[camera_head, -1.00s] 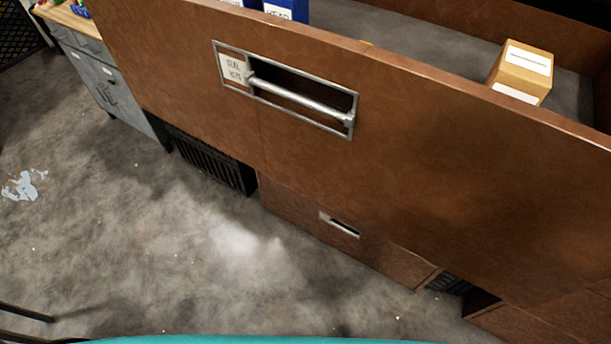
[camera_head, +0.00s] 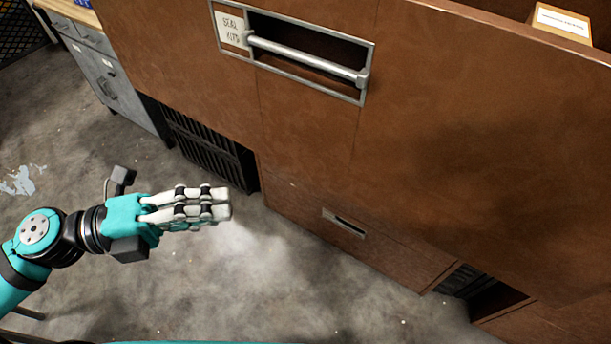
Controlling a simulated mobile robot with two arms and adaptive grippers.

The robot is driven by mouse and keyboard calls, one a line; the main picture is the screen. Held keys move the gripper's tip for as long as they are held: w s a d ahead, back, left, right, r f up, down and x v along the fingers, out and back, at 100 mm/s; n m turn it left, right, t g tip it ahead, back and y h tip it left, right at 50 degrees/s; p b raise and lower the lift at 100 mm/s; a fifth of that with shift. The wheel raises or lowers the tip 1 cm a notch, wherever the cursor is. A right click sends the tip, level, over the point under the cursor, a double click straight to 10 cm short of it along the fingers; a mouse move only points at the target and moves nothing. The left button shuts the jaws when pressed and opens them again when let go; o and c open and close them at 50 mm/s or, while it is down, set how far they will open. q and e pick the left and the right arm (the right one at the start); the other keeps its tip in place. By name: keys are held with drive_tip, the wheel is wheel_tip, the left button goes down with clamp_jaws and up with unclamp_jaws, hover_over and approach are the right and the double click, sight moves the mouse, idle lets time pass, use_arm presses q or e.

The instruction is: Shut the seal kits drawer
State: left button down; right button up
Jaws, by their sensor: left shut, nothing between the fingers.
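The seal kits drawer (camera_head: 430,120) has a tall brown front with a metal-framed bar handle (camera_head: 305,57) and a white label (camera_head: 230,28) reading "SEAL KITS". Its top edge shows only at the upper right. A second earlier its inside showed behind the front, so it stands open. My left gripper (camera_head: 228,205) is at the lower left, shut and empty, pointing right. It is below the handle in the picture and looks apart from the drawer front. My right gripper is out of view.
A cardboard box (camera_head: 561,22) with a white label shows behind the drawer's top edge. A smaller drawer (camera_head: 345,224) sits lower down. A black vent grille (camera_head: 205,148) and a grey cabinet (camera_head: 110,85) stand at the left. Concrete floor (camera_head: 230,290) is clear.

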use_arm(q)
drive_tip(key=p+x, duration=0.2)
drive_tip(key=x, duration=0.2)
drive_tip(key=w+p+x, duration=0.1)
drive_tip(key=p+x, duration=0.1)
drive_tip(key=x, duration=0.2)
drive_tip(key=p+x, duration=0.2)
drive_tip(key=x, duration=0.2)
drive_tip(key=shift+w+r+p, duration=0.1)
drive_tip(key=shift+w+p, duration=0.25)
drive_tip(key=shift+w, duration=0.15)
drive_tip(key=shift+w+d, duration=0.15)
drive_tip(key=shift+w, duration=0.1)
